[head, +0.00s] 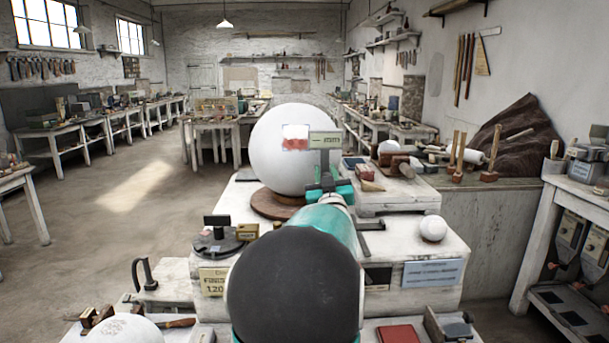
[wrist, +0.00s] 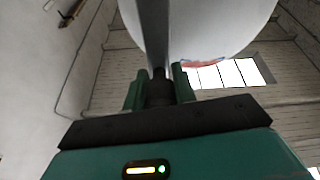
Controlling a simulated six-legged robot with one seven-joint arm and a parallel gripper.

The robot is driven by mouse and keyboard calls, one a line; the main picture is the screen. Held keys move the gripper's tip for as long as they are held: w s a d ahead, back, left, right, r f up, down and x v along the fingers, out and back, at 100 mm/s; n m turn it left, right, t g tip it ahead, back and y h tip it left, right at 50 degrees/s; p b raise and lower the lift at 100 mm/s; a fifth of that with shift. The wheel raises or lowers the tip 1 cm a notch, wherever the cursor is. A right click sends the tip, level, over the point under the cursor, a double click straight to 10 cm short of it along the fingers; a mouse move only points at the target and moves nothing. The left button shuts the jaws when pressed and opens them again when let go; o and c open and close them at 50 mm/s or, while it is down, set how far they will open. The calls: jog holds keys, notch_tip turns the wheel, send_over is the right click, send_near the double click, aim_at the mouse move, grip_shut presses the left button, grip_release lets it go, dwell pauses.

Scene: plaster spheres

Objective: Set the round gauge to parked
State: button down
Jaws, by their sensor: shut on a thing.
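In the wrist view the grey stem (wrist: 154,35) rises from between my fingers (wrist: 158,88). The held piece stands in front of a big white plaster sphere (head: 278,165); I cannot tell whether they touch. A round dark gauge-like disc (head: 215,242) with a small black plate and a yellow tag (head: 247,232) sits on the white bench at left. I cannot tell which piece is the round gauge.
The big sphere rests on a brown round base (head: 274,205). A small white ball (head: 433,228) lies on the bench at right. A raised stand (head: 395,202) bears wooden blocks and tools. A white dome (head: 122,329) is at front left. The floor at left is clear.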

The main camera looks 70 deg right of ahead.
jog(key=s+d, duration=0.5)
jog(key=s, duration=0.6)
jog(key=shift+s+d, duration=0.4)
jog(key=shift+r, duration=0.1)
jog(key=c, duration=1.1)
grip_release()
jog(key=shift+s+d, duration=0.15)
jog(key=shift+c, duration=0.2)
jog(key=v, duration=1.3)
jog(key=shift+a+f, duration=0.25)
jog(key=shift+a, duration=0.2)
jog(key=shift+a, duration=0.1)
